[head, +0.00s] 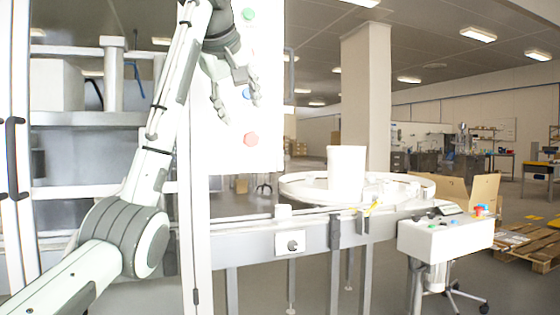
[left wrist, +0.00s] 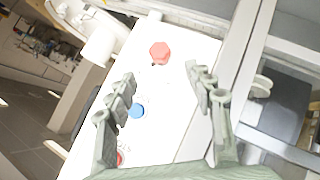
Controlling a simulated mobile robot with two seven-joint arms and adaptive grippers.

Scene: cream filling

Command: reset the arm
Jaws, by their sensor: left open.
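My left arm comes in from the left and reaches up in the head view. My left gripper (head: 238,108) is open and empty in front of a white upright panel (head: 265,60). The panel carries a green button (head: 249,14), a blue button (head: 247,93) and a red button (head: 251,139). In the left wrist view the open fingers (left wrist: 160,78) frame the panel, with the red button (left wrist: 160,52) beyond the tips and the blue button (left wrist: 136,111) between the fingers. I cannot tell the exact gap to the panel. My right gripper is not in view.
A round white table (head: 300,190) with a white cylinder (head: 346,172) stands right of the panel. A control box (head: 445,237) on a stand is further right. Machine shelves and frame (head: 90,118) lie behind my arm at left. Open floor and a pallet (head: 535,245) are at far right.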

